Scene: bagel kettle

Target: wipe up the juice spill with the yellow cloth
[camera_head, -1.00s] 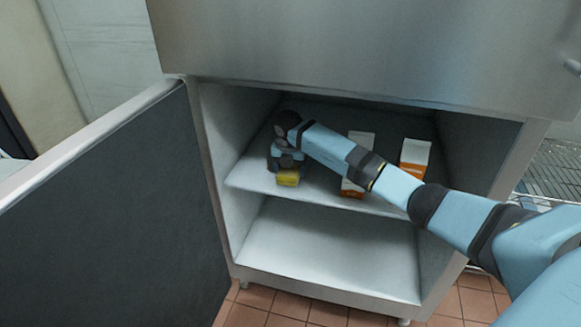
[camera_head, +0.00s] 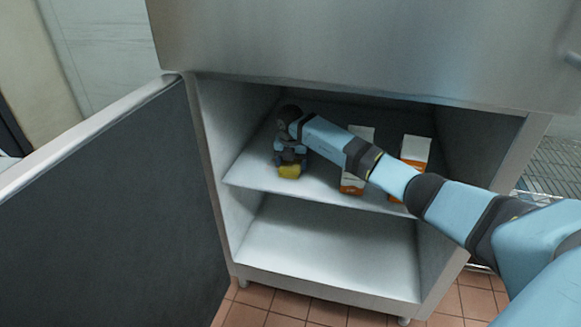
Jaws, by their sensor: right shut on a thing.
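The yellow cloth (camera_head: 289,172) is a small folded block at the left part of the cabinet's upper shelf (camera_head: 320,186). My right gripper (camera_head: 290,160) is shut on the cloth from above and hides part of it. The cloth appears to be on or just above the shelf surface; I cannot tell which. I do not see a juice spill on the bare parts of the shelf; the arm hides some of it. My left gripper is not in view.
The lower shelf (camera_head: 330,250) is empty. The open cabinet door (camera_head: 110,220) fills the left. A wire rack (camera_head: 555,165) is at the right.

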